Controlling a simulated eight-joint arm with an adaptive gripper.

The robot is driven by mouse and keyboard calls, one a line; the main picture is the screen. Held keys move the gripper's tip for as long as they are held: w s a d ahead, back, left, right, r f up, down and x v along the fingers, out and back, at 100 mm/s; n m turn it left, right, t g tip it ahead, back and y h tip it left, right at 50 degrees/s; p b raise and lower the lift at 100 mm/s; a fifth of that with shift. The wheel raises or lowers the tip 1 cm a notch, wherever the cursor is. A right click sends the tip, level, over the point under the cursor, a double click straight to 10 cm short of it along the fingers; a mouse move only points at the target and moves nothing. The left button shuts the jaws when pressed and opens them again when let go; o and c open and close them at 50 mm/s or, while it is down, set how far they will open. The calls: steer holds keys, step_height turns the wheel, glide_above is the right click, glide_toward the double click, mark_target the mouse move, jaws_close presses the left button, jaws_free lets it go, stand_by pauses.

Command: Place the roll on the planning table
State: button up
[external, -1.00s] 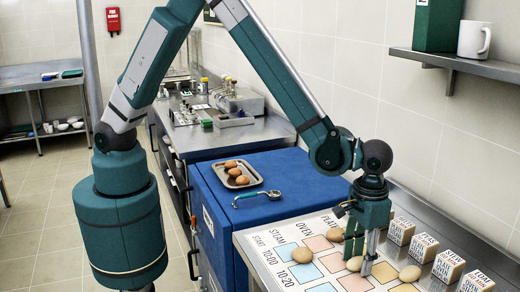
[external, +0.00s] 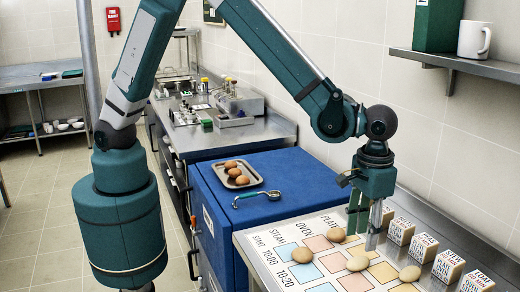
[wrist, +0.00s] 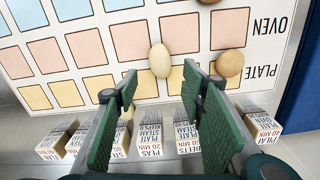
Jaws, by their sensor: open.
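The planning table (external: 262,248) carries a printed chart with STEAM, OVEN and PLATE columns. Several pale brown rolls lie on it: one at the back (external: 336,234), one at the left (external: 302,255), one in the middle (external: 358,262) and one at the right (external: 410,273). My gripper (external: 367,240) is open and empty above the table's back side, pointing down. In the wrist view, a pale oval roll (wrist: 160,60) lies just beyond the fingertips, and a browner roll (wrist: 230,63) is right of it. Another roll (wrist: 125,110) is partly hidden by the left finger.
Labelled blocks (external: 448,266) stand in a row along the table's wall side, under my gripper in the wrist view. A wall shelf (external: 470,66) holds a mug.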

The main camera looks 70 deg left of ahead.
steer(key=shift+r, duration=2)
steer(key=shift+a, duration=0.15)
steer(key=a+r+t, duration=0.1)
steer(key=a+r, duration=0.5)
steer(key=a, duration=0.4)
steer(key=a+r+t+h, duration=0.1)
steer(key=a+r, duration=0.4)
steer(key=a, duration=0.5)
steer(key=a+r+t, duration=0.1)
steer(key=a+r, duration=0.5)
steer(key=a, duration=0.4)
steer(key=s+a+t, duration=0.1)
steer(key=s+a, duration=0.4)
steer(key=a, duration=0.3)
steer(key=s+a+r+n+t, duration=0.1)
steer(key=s+a, duration=0.4)
steer(key=a, duration=0.3)
steer(key=s+a+r+t+y, duration=0.1)
steer(key=s+a+t, duration=0.1)
steer(key=s+a, duration=0.3)
steer(key=a, duration=0.3)
steer(key=shift+a+n, duration=0.35)
steer(key=shift+n, duration=0.05)
